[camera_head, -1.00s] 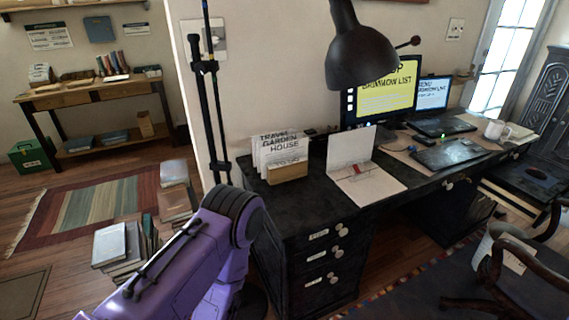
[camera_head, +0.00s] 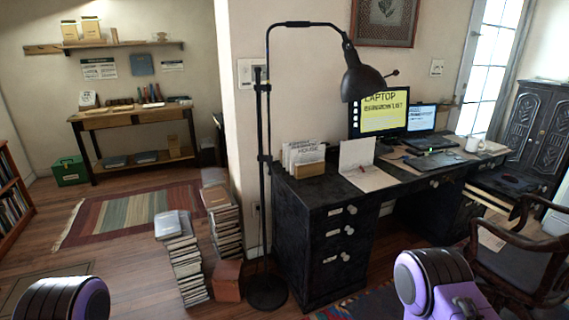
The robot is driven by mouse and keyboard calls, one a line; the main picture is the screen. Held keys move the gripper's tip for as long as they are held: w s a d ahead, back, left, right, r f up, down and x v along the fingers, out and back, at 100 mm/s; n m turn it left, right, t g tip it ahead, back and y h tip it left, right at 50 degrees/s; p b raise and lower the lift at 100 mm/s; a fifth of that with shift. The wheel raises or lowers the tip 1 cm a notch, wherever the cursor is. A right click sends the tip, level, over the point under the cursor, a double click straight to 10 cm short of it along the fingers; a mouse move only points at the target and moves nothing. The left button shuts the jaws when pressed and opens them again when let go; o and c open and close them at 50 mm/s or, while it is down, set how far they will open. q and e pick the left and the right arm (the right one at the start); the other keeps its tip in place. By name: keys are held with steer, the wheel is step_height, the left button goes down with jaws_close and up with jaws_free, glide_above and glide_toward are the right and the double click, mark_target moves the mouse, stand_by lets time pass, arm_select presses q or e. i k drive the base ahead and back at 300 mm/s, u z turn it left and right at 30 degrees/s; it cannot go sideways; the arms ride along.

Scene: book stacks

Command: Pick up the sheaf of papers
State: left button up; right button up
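I cannot tell for certain which papers are the sheaf. White papers stand upright in a tan holder (camera_head: 309,170) on the left end of the black desk (camera_head: 330,199). An open white folder or booklet (camera_head: 368,177) with a red item on it lies beside the holder. Pale papers (camera_head: 492,147) lie near the mug at the desk's right end. A white sheet (camera_head: 491,237) rests on the chair. Purple and black parts of my arms show at the bottom left and bottom right. Neither gripper is in view.
Tall stacks of books (camera_head: 183,262) and a brown box (camera_head: 227,281) stand on the floor left of the desk. A black floor lamp (camera_head: 263,200) rises before the desk's left end. The wooden chair (camera_head: 520,260) stands at the right. The rug area (camera_head: 130,213) is mostly open floor.

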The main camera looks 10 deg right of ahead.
mark_target(297, 155)
steer(key=u, duration=0.65)
steer(key=i, duration=1.8)
steer(key=z, duration=0.2)
